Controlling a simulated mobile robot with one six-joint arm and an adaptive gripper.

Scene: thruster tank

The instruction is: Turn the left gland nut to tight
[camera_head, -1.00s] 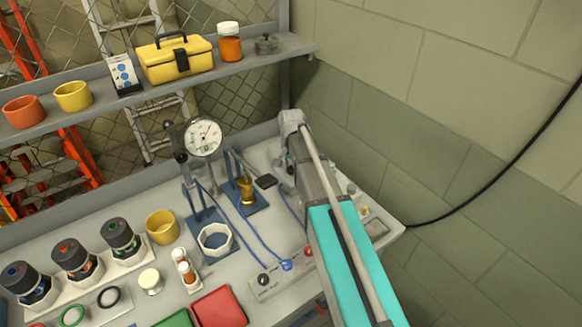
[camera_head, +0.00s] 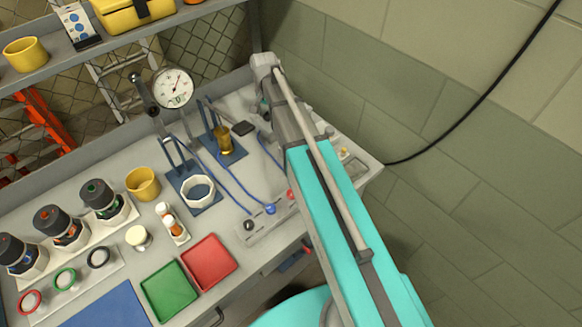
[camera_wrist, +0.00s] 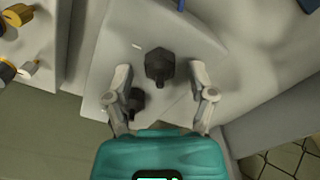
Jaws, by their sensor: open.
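In the wrist view, a dark hexagonal nut-like part (camera_wrist: 160,65) with a short stem stands on a pale grey surface. A smaller dark part (camera_wrist: 135,103) stands below it to the left, close to the left finger. I cannot tell for certain which of them is the left gland nut. My gripper (camera_wrist: 160,74) is open, its fingers on either side of the larger dark part in the picture; contact does not show. In the head view, my arm reaches over the right end of the bench, and the gripper and dark parts are mostly hidden there.
The bench (camera_head: 105,165) carries a dial gauge (camera_head: 173,88), a brass cylinder (camera_head: 224,140), a white ring (camera_head: 198,190), a cable box (camera_head: 262,226), and red (camera_head: 209,262) and green (camera_head: 168,289) trays. Black-capped units (camera_head: 62,226) stand left. A wall (camera_head: 440,110) bounds the right.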

